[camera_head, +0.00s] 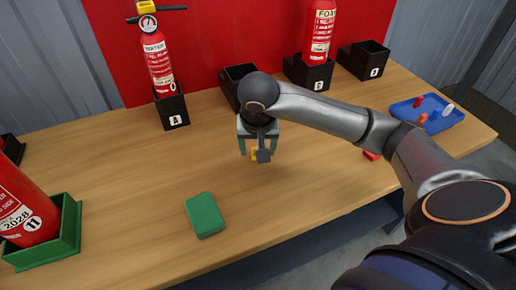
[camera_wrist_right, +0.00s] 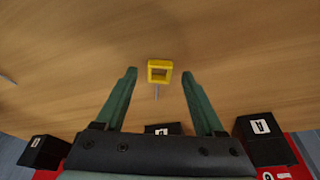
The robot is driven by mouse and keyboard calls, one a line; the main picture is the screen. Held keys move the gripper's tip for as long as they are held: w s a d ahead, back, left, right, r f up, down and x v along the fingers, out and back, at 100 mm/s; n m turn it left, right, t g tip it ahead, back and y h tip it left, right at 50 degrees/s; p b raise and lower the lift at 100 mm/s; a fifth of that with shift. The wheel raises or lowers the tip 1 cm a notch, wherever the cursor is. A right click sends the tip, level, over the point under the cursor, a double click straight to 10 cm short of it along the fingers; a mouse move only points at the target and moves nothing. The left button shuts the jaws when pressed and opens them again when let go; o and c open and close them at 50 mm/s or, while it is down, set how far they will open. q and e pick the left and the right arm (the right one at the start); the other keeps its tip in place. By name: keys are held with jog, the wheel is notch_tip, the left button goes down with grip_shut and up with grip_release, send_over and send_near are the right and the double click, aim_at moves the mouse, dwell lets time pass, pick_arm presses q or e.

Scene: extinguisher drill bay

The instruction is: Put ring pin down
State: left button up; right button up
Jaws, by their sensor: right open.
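The ring pin (camera_head: 254,154) has a yellow square ring and shows just below my right gripper (camera_head: 257,146), partly hidden by it. In the right wrist view the yellow ring (camera_wrist_right: 160,70) lies between and slightly beyond the two green fingertips (camera_wrist_right: 159,78), with clear gaps on both sides. Its thin grey pin points back toward the palm. My right gripper is open and touches neither side of the ring. The ring pin appears to be on the wooden table, but exact contact is hard to tell. My left gripper is not in view.
A green block (camera_head: 205,215) lies on the table (camera_head: 120,200). A green tray (camera_head: 70,235) holds an extinguisher at left. Black holders stand along the back, two with extinguishers (camera_head: 158,62) (camera_head: 319,35). A blue tray (camera_head: 440,122) with small pieces and a red piece (camera_head: 371,155) are at right.

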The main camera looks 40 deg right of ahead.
jog(key=p+v, duration=0.2)
jog(key=v, duration=0.8)
jog(key=shift+r, duration=0.25)
jog(key=shift+s, duration=0.1)
